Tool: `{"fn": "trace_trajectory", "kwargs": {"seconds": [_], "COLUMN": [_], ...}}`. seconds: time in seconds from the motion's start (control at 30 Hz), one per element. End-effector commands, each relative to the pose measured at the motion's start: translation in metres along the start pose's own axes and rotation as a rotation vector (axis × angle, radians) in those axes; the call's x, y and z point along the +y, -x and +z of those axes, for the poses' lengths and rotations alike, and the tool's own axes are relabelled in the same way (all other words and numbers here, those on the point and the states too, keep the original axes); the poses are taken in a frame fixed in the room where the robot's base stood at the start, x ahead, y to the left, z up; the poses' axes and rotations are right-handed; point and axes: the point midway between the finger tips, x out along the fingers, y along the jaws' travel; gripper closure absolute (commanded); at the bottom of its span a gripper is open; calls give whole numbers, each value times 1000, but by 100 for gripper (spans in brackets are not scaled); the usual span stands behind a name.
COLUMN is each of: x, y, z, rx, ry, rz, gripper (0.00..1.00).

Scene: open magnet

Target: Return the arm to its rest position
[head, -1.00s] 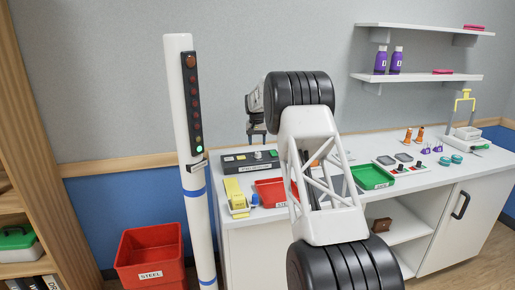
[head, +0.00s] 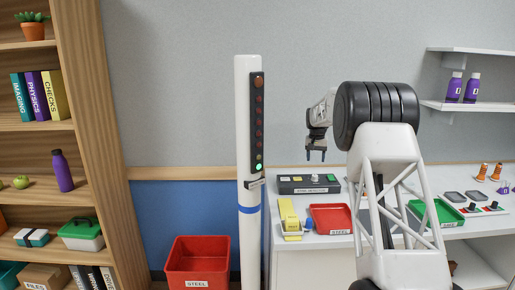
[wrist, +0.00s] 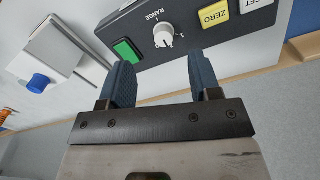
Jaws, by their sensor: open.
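My gripper (head: 316,155) hangs at the end of my raised arm, in the air above the back left part of the white counter. It is above and a little behind the dark control box (head: 308,184). In the wrist view my gripper (wrist: 168,85) shows two dark blue fingers spread apart with nothing between them. The control box (wrist: 185,62) lies beyond the fingertips, with a green button, a white RANGE knob and a yellow ZERO button. My arm's white lattice link and black joint hide part of the counter.
A white post (head: 249,130) with a lit green lamp stands left of my gripper. A red tray (head: 331,218), a yellow-topped device (head: 290,216) and a green tray (head: 437,214) are on the counter (head: 300,251). A red STEEL bin (head: 195,262) and a bookshelf (head: 75,150) are at left.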

Motion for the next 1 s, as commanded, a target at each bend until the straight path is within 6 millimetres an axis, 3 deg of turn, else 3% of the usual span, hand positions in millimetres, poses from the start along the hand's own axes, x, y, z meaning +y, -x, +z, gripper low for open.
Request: {"fn": "trace_trajectory", "kwargs": {"seconds": [0.5, 1.0], "x": [8, 22], "y": [81, 134], "z": [108, 227], "rx": [39, 73], "ry": [46, 89], "rz": [-12, -23], "gripper": [43, 43]}}
